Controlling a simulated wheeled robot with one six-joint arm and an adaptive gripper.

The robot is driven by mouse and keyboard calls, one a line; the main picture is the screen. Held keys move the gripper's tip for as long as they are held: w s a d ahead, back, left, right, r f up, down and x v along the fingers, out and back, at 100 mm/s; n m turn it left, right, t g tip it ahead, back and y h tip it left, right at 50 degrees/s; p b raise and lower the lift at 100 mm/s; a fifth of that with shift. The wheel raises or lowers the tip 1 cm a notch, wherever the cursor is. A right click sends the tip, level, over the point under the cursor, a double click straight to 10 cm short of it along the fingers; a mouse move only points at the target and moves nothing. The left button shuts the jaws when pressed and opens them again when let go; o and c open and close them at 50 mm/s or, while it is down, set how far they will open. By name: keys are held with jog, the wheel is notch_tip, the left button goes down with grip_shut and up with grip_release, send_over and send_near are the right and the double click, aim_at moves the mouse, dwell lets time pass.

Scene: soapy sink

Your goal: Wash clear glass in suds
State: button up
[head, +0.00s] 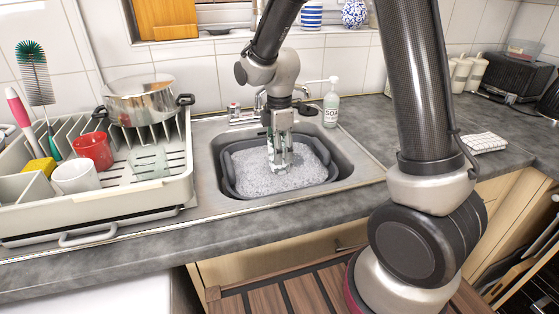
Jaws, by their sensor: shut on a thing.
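My gripper (279,163) points straight down into the grey wash tub (228,172) in the sink. It is shut on a clear glass, which is hard to make out between the fingers and against the white suds (262,182). The fingertips are at the suds, and the lower part of what they hold is hidden there. Another clear, glass-like piece (148,162) shows faintly in the dish rack.
The dish rack (100,209) at left holds a steel pot (142,100), a red cup (93,150), a white mug (75,177) and brushes. A soap bottle (331,104) stands behind the sink, near the faucet (258,100). A folded cloth (484,143) lies right.

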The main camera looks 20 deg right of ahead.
notch_tip(320, 180, up, 10)
jog(key=shift+r, duration=0.25)
dwell(0.3)
